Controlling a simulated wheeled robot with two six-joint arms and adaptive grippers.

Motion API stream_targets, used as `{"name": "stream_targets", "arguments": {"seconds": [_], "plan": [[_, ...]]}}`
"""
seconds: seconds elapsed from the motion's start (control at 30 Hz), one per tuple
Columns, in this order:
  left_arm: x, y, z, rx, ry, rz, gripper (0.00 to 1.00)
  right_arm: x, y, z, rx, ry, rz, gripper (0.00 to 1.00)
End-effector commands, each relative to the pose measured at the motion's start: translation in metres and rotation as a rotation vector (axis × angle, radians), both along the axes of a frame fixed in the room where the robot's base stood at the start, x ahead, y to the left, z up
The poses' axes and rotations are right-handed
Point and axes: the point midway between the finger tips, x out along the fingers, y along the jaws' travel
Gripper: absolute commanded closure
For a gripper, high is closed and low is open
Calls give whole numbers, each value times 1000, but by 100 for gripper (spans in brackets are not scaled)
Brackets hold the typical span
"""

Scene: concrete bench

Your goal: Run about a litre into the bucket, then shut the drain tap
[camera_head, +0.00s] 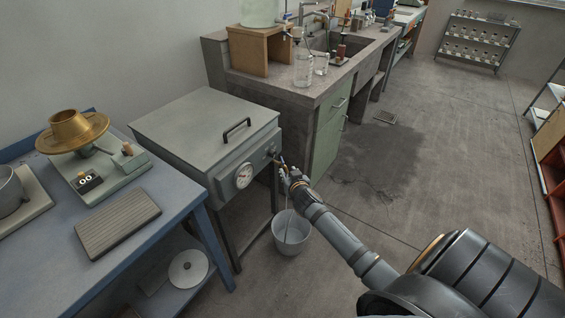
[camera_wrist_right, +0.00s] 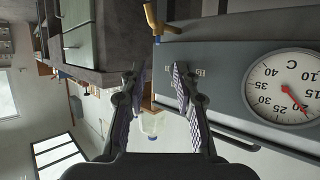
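The drain tap (camera_head: 280,161) is a small brass fitting low on the right side of the front of the grey lidded bath (camera_head: 196,128). In the right wrist view, which is turned over, the brass tap (camera_wrist_right: 160,24) lies at the top, beyond my fingertips. My right gripper (camera_head: 288,174) is right by the tap in the head view; its fingers (camera_wrist_right: 157,78) are apart with nothing between them. The grey bucket (camera_head: 289,240) stands on the floor below the tap. A thin pale line shows over the bucket; I cannot tell if it is water. The water level is unclear. My left gripper is not in view.
A round dial thermometer (camera_head: 243,175) sits on the bath front, left of the tap. A blue table (camera_head: 165,215) with instruments is at left. A sink bench (camera_head: 310,92) with glassware stands behind. The floor to the right is open, with a dark patch (camera_head: 385,155).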

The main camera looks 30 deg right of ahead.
Motion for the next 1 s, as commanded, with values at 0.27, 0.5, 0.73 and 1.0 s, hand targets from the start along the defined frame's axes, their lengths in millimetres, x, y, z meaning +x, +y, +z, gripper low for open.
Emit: {"name": "stream_targets", "arguments": {"seconds": [0.27, 0.5, 0.73, 1.0], "plan": [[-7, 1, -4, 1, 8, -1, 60, 8, -3, 2, 1, -9, -3, 70], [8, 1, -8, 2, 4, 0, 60, 49, -18, -17, 3, -10, -4, 70], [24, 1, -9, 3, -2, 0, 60, 83, -31, -33, 1, -8, -4, 70], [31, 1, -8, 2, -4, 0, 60, 93, -35, -37, 1, -7, -2, 70]]}}
